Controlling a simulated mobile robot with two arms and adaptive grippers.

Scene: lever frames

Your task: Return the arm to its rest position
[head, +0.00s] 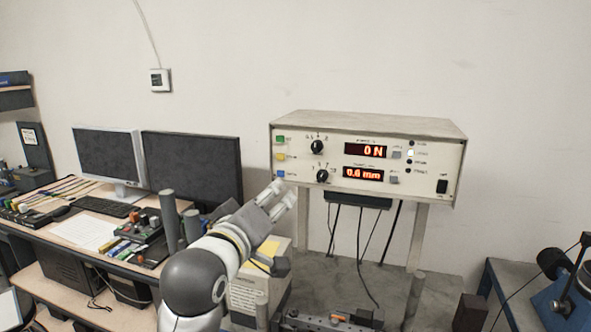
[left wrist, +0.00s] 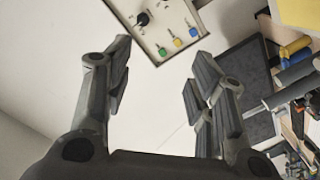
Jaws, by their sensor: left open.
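My left arm reaches up from the bottom of the head view, and its gripper (head: 277,194) is just below and in front of the left end of a control box. In the left wrist view the gripper (left wrist: 160,75) is open, with nothing between its fingers. The control box (head: 233,0) is not touched there as far as I can see. My right gripper is in neither view.
A desk (head: 60,235) with monitors (head: 190,165) is at left. Blue equipment (head: 560,305) stands at right.

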